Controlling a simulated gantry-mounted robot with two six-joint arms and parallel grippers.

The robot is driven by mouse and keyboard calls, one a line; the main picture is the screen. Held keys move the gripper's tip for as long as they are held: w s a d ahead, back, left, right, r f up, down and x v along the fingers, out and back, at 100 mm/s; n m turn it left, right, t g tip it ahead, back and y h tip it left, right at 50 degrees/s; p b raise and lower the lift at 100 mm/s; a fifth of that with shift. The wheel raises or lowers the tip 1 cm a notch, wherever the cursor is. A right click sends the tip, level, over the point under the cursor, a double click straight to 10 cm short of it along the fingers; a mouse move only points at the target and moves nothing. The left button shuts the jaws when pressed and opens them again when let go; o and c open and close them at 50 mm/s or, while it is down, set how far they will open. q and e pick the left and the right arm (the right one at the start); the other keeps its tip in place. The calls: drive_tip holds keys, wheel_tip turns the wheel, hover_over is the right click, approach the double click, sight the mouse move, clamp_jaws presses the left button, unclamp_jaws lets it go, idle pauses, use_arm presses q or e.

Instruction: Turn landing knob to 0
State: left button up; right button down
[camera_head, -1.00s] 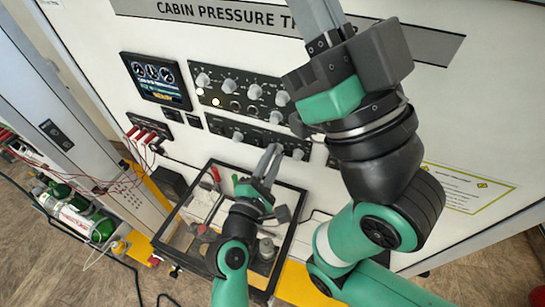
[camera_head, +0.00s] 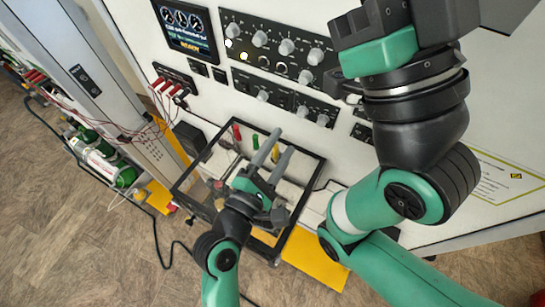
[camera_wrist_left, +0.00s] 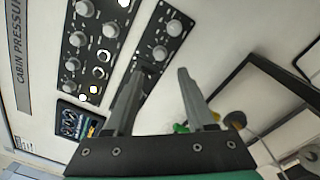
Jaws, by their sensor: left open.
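The upper control panel (camera_head: 275,50) carries a row of grey knobs, with lit white and yellow lamps at its left end. The lower panel (camera_head: 284,103) has several grey knobs; the two at its right end also show in the left wrist view, one at the top (camera_wrist_left: 174,27) and one below it (camera_wrist_left: 159,53). I cannot read which is the landing knob. My left gripper (camera_head: 275,152) is open and empty, below the lower panel in the head view. Its fingers point towards that panel, apart from the knobs.
A black-framed clear box (camera_head: 305,192) with tools stands under the left gripper. A display (camera_head: 186,28) and red plugs with cables (camera_head: 168,88) are left of the panels. My right arm covers the wall at right.

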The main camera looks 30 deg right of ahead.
use_arm(q)
drive_tip(key=v, duration=0.3)
drive_tip(key=shift+s+a, duration=0.2)
drive_tip(key=shift+a, duration=0.1)
